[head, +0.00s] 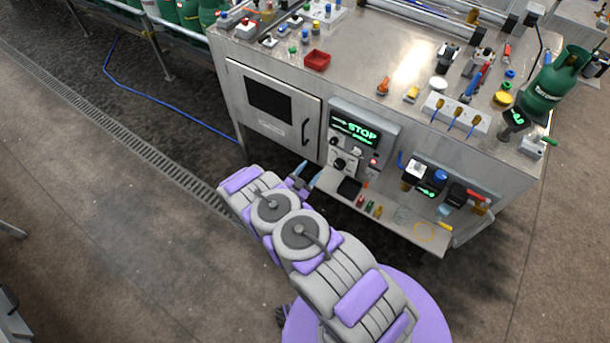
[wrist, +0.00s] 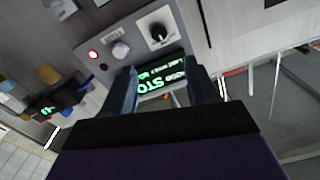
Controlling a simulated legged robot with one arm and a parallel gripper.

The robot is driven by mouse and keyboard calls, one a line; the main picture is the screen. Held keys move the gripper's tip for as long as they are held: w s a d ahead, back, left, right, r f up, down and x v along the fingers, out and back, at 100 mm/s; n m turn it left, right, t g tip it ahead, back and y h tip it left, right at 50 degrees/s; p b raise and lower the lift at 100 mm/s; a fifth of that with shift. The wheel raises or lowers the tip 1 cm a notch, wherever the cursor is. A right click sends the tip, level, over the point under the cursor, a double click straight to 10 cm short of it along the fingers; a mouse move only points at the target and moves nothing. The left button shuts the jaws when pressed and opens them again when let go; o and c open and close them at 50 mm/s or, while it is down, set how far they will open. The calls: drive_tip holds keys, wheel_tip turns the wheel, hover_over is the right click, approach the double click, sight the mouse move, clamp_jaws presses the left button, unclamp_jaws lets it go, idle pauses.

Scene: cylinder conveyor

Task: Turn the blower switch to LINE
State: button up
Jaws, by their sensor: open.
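A grey control panel (head: 392,130) with a green lit display (head: 355,130) reading STOP is on the front of the steel bench. Below the display is a black rotary knob (head: 339,164) on a pale plate, likely the blower switch; its labels are too small to read. The knob also shows in the wrist view (wrist: 158,34), above the display (wrist: 162,82). My gripper (head: 309,171) is open and empty, just left of the panel's lower part. In the wrist view my gripper (wrist: 165,72) has its fingers on either side of the display, apart from the knob.
A white knob (wrist: 120,50) and a red light (wrist: 93,54) sit beside the black knob. A shelf (head: 390,215) with small tools juts out below the panel. A cabinet door (head: 262,128) with a handle is left of it. Floor to the left is open.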

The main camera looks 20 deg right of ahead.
drive_tip(key=shift+v, duration=1.25)
